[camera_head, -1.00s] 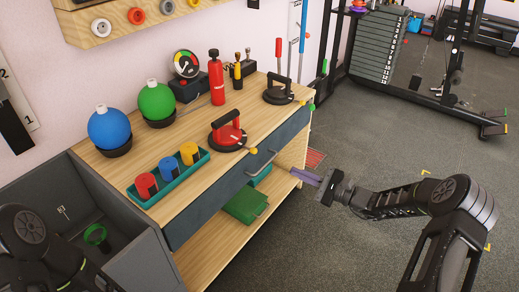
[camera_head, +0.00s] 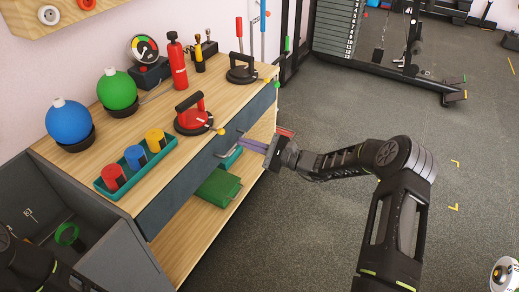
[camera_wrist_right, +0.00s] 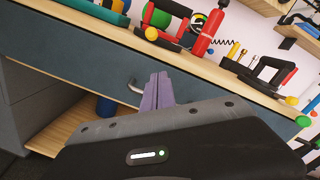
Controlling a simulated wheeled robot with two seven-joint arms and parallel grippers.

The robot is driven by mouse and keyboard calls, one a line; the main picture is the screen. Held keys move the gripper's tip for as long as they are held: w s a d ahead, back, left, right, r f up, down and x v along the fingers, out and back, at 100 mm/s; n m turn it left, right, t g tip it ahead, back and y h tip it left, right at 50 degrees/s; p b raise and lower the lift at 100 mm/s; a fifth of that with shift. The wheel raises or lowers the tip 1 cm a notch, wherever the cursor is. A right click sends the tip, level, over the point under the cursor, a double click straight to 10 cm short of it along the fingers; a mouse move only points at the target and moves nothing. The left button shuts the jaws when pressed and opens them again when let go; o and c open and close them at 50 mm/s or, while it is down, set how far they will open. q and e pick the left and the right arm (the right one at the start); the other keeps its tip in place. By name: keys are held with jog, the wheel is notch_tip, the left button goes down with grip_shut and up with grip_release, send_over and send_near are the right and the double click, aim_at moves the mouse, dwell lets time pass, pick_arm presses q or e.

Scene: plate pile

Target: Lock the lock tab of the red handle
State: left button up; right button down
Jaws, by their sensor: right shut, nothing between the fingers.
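The red handle (camera_head: 189,101) stands on a round black base near the front edge of the wooden workbench. Its lock tab looks like the small lever with an orange-yellow ball (camera_head: 221,131) at the base's front right. In the right wrist view the ball (camera_wrist_right: 151,34) shows above and left of the fingertips. My right gripper (camera_head: 241,139) has purple fingers, shut and empty. It is in front of the blue-grey drawer front, below and right of the ball, apart from it. Its fingers (camera_wrist_right: 158,92) also show in the wrist view. My left gripper is out of view.
A drawer pull (camera_head: 226,151) is close to the right fingertips. A second black-handled device (camera_head: 242,70) is farther back. A red extinguisher (camera_head: 177,65) and a teal tray (camera_head: 134,164) of colored knobs share the bench.

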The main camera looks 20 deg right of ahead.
aim_at(217, 130)
jog(key=a+r, duration=0.1)
jog(key=a, duration=0.1)
jog(key=w+a+r, duration=0.1)
jog(key=a+r, duration=0.1)
jog(key=shift+r, duration=0.1)
jog(key=shift+r, duration=0.1)
dwell(0.3)
jog(key=shift+s+r+p, duration=0.1)
jog(key=shift+r+p, duration=0.1)
jog(key=shift+p, duration=0.3)
jog(key=shift+g+h, duration=0.3)
